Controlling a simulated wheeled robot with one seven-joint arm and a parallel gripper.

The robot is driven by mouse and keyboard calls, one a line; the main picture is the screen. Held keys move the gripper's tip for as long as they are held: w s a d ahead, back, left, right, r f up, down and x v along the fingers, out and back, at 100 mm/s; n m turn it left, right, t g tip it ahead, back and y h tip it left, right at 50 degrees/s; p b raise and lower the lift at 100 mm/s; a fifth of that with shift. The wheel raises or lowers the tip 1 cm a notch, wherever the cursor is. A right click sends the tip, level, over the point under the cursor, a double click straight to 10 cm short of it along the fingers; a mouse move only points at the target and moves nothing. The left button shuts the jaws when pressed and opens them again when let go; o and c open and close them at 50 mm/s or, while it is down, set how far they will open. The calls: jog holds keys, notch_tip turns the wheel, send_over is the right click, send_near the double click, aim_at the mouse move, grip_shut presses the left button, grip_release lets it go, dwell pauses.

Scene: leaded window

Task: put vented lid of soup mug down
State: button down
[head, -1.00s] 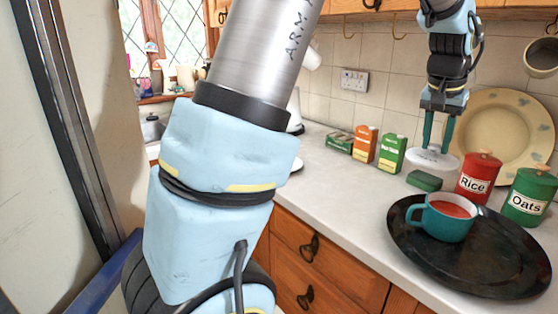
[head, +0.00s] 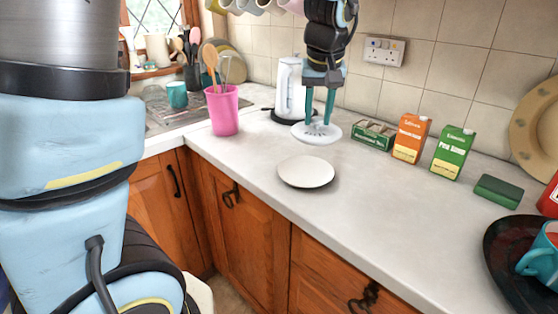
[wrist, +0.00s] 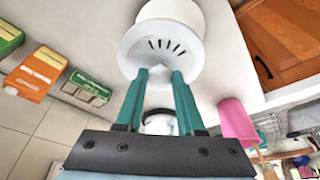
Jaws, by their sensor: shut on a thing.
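My gripper (head: 319,121) points down and is shut on the white vented lid (head: 316,133). In the wrist view my gripper (wrist: 160,73) has its teal fingers at the near side of the lid (wrist: 160,52), whose dark slots show. The lid appears held above the counter, behind a white plate (head: 306,172) in the head view. The plate (wrist: 176,12) also shows past the lid in the wrist view. The teal soup mug (head: 541,256) is cut off at the right edge of the head view, on the dark round tray (head: 505,262).
A white kettle (head: 289,90) and a pink utensil pot (head: 222,112) stand left of the lid. A green tea box (head: 372,135), an orange carton (head: 411,138) and a green carton (head: 452,153) stand to its right. The counter (head: 400,205) is clear in front of the cartons.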

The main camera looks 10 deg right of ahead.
aim_at(310, 129)
jog(key=shift+w+a+f, duration=0.55)
jog(key=shift+f, duration=0.1)
notch_tip(310, 129, down, 4)
jog(key=shift+f+p, duration=0.15)
jog(key=shift+p, duration=0.4)
notch_tip(310, 129, down, 4)
jog(key=shift+f+p, duration=0.25)
jog(key=shift+p, duration=0.15)
jog(key=shift+f, duration=0.15)
jog(key=shift+f+b, duration=0.4)
jog(key=shift+b, duration=0.1)
jog(key=c, duration=0.5)
grip_release()
jog(key=shift+r, duration=0.15)
